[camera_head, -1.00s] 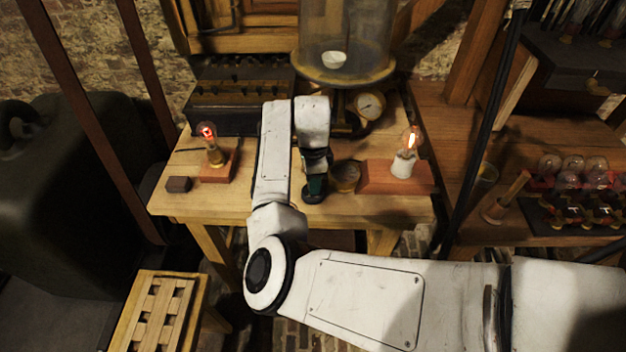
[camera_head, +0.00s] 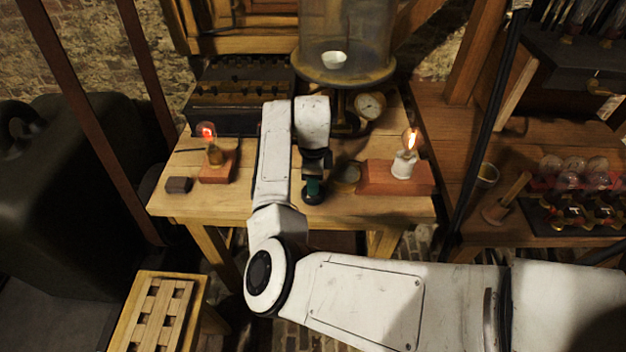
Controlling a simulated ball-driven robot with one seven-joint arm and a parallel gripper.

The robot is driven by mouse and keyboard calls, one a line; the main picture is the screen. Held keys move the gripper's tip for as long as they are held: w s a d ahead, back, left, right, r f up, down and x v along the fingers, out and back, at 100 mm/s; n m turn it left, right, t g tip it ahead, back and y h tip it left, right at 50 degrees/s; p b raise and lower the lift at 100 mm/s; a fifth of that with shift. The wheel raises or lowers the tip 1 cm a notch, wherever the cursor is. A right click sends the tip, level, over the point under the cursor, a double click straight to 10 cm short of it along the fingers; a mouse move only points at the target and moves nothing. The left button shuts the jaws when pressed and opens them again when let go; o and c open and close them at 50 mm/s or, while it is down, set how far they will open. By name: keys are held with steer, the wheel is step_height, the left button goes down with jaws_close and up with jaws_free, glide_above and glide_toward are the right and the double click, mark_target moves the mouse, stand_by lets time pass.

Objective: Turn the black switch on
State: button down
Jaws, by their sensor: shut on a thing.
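My white arm reaches over the wooden table (camera_head: 215,207). My gripper (camera_head: 314,178) points down near the table's front middle. It is shut on a small dark thing with a green part (camera_head: 313,188), just above or on the tabletop; the jaws and wrist hide much of it. I cannot tell for certain whether this is the black switch, or which way any switch lever points. A small dark block (camera_head: 179,184) lies at the table's left front, apart from my gripper.
A red-glowing bulb (camera_head: 208,133) stands left of my arm, and a lit bulb (camera_head: 410,140) on a wooden block (camera_head: 380,177) stands right. Behind are a dark box (camera_head: 235,95), a glass bell jar (camera_head: 347,35) and a gauge (camera_head: 370,106).

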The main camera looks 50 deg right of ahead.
steer(key=c, duration=0.8)
jaws_free()
steer(key=shift+r, duration=0.15)
step_height(320, 180, up, 10)
steer(key=shift+r+b, duration=0.25)
steer(key=shift+b, duration=0.2)
steer(key=shift+d, duration=0.1)
steer(key=s+d+f+n+h, duration=0.4)
steer(key=s+f+n, duration=0.3)
steer(key=s+n, duration=0.4)
steer(key=s+a+f+n+y, duration=0.1)
steer(key=s+a+f+n, duration=0.2)
steer(key=s+a+n, duration=0.2)
steer(key=s+a+f+n+y, duration=0.1)
steer(key=s+a+f+n, duration=0.2)
steer(key=s+a+n, duration=0.2)
steer(key=s+a+f+n+t+y, duration=0.1)
steer(key=s+a+f+n, duration=0.2)
steer(key=s+a+n, duration=0.2)
steer(key=shift+s+a+f+n+y, duration=0.1)
steer(key=shift+a+n+y, duration=0.1)
steer(key=shift+a+n, duration=0.6)
steer(key=shift+s+a+f+n+y, duration=0.1)
steer(key=shift+a+n+y, duration=0.15)
steer(key=shift+a, duration=0.95)
